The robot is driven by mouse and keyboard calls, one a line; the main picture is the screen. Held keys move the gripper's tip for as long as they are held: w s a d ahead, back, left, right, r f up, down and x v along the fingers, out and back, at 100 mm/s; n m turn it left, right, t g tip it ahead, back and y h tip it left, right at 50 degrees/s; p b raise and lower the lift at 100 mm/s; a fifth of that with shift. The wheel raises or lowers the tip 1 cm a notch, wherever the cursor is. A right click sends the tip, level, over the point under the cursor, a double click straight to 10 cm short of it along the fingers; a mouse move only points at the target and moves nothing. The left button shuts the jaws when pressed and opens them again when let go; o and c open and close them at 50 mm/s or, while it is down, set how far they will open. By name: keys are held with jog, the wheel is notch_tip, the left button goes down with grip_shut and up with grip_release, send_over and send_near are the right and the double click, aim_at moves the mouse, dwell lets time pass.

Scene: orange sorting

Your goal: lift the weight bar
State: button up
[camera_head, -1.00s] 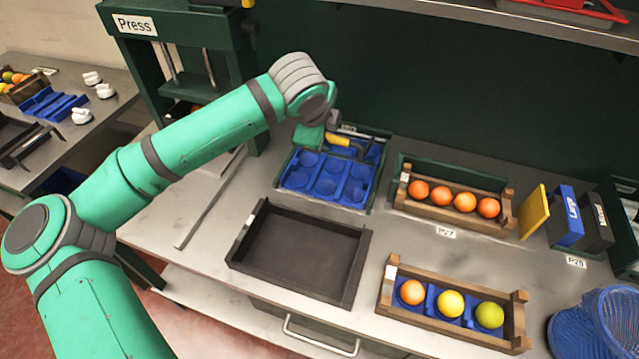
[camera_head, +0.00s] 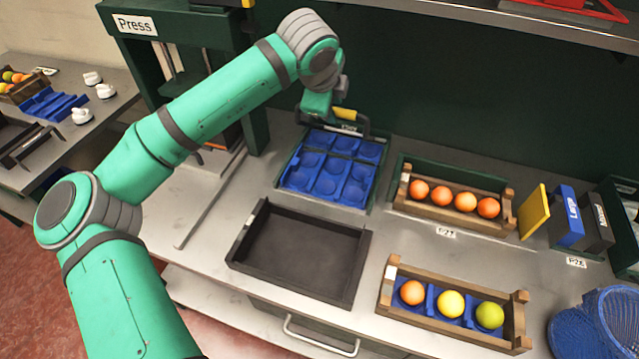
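My gripper (camera_head: 338,124) is above the back edge of the blue pocketed tray (camera_head: 328,183), at the end of my green arm. A yellow piece (camera_head: 346,114) and a dark bar-like shape (camera_head: 358,124) show at its tip. I cannot tell whether this dark shape is the weight bar or part of my gripper. The fingertips are too small and dark to show whether they are open or shut. The tray's visible pockets look empty. No other thing stands out clearly as the weight bar.
An empty black tray (camera_head: 262,212) lies in front of the blue one. Wooden crates of oranges (camera_head: 447,211) and mixed fruit (camera_head: 455,326) stand to the right, with a blue mesh basket (camera_head: 606,320) beyond. The green press (camera_head: 180,25) stands at the left. A shelf (camera_head: 480,22) overhangs the back.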

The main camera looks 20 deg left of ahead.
jog(key=w+r, duration=0.4)
jog(key=w, duration=0.1)
jog(key=shift+w, duration=0.4)
jog(key=shift+d, duration=0.1)
